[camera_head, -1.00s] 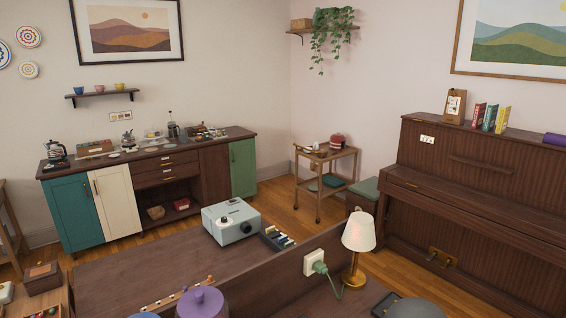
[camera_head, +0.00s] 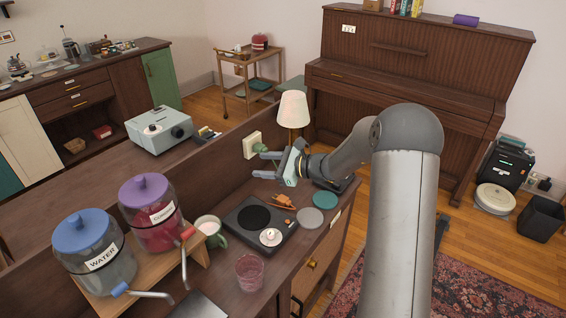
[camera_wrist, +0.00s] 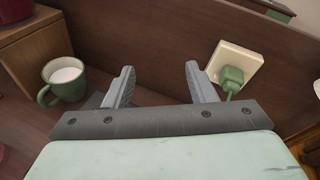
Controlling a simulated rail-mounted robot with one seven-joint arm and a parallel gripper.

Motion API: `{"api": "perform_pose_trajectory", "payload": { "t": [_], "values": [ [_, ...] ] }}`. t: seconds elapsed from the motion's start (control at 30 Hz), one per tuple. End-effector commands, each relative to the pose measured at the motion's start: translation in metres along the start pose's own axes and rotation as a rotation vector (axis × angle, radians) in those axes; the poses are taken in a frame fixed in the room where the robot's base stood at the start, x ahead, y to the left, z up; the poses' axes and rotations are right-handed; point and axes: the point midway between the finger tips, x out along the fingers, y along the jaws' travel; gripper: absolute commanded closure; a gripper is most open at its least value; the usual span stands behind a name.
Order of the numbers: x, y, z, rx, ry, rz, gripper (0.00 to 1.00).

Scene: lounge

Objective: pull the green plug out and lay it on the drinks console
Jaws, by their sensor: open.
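The green plug (camera_wrist: 231,78) sits in a cream wall socket (camera_wrist: 236,60) on an upright wooden panel. In the head view the plug (camera_head: 259,147) is partly hidden by my fingers. My gripper (camera_wrist: 159,72) is open and empty. In the wrist view the plug is just to the right of the right finger, outside the gap between the fingers. In the head view my gripper (camera_head: 265,154) is close to the socket (camera_head: 251,141). The wooden console (camera_head: 238,190) below the panel carries drink dispensers; I take it as the drinks console.
A green mug (camera_head: 213,231), a pink glass (camera_head: 249,273), a black hotplate-like device (camera_head: 246,222) and two dispensers (camera_head: 97,253) stand on the console. A white-shaded lamp (camera_head: 293,108) stands behind my gripper. Bare wood shows between the mug and the panel.

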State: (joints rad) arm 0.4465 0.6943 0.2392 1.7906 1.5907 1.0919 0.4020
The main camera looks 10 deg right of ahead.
Motion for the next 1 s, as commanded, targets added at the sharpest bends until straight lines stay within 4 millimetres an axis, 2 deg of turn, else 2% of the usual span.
{"api": "perform_pose_trajectory", "payload": {
  "t": [0.03, 0.1, 0.23, 0.47, 1.0],
  "values": [
    [-0.001, -0.024, -0.024, 0.091, -0.046, -0.085, 0.49],
    [-0.006, -0.049, -0.043, 0.184, -0.100, -0.179, 0.49],
    [-0.014, -0.076, -0.063, 0.278, -0.159, -0.280, 0.49],
    [-0.008, -0.085, -0.067, 0.303, -0.176, -0.307, 0.49],
    [0.050, -0.103, -0.062, 0.300, -0.174, -0.305, 0.49]
  ]
}}
